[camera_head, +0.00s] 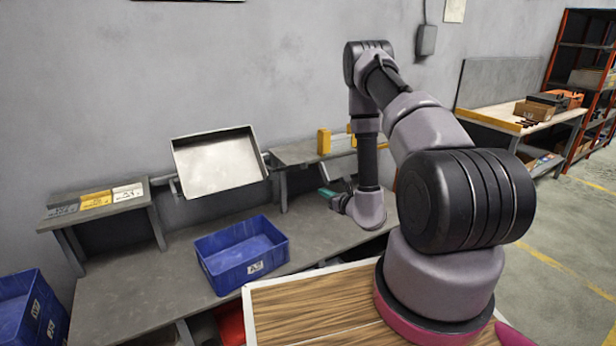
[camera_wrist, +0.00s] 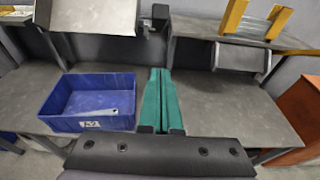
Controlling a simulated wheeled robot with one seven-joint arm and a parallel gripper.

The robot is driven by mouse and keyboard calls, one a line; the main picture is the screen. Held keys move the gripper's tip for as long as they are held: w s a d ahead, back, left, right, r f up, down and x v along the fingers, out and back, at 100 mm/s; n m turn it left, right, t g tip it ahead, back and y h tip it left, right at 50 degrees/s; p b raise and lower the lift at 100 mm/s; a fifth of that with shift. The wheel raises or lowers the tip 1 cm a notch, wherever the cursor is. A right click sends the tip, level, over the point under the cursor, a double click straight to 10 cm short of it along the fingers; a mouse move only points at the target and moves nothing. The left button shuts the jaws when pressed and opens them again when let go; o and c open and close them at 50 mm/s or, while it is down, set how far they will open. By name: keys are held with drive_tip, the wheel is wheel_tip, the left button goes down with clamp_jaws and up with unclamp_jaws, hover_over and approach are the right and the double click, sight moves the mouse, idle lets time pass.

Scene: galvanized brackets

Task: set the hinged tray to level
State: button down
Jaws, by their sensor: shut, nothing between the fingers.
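The hinged tray (camera_head: 218,163) is a shallow pale metal tray with a raised rim, mounted over the back of the grey bench. It is tilted steeply, its inside facing the head camera and its near edge low. A grey panel (camera_wrist: 92,14) at the top left of the wrist view looks like part of it. My gripper (camera_head: 326,191) is to the right of the tray and a little lower, apart from it. In the wrist view its teal fingers (camera_wrist: 159,72) are together with nothing between them.
A blue bin (camera_head: 240,256) stands on the bench (camera_head: 150,290) below the tray; it also shows in the wrist view (camera_wrist: 92,123). A raised shelf (camera_head: 70,218) with labelled blocks stands left. Another shelf (camera_head: 290,153) with yellow brackets (camera_head: 323,141) stands right. Bare bench surrounds the bin.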

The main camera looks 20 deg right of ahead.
drive_tip(key=w+a+r, duration=0.1)
drive_tip(key=w+a, duration=0.2)
drive_tip(key=w, duration=0.8)
drive_tip(key=shift+r, duration=0.25)
drive_tip(key=shift+w, duration=0.1)
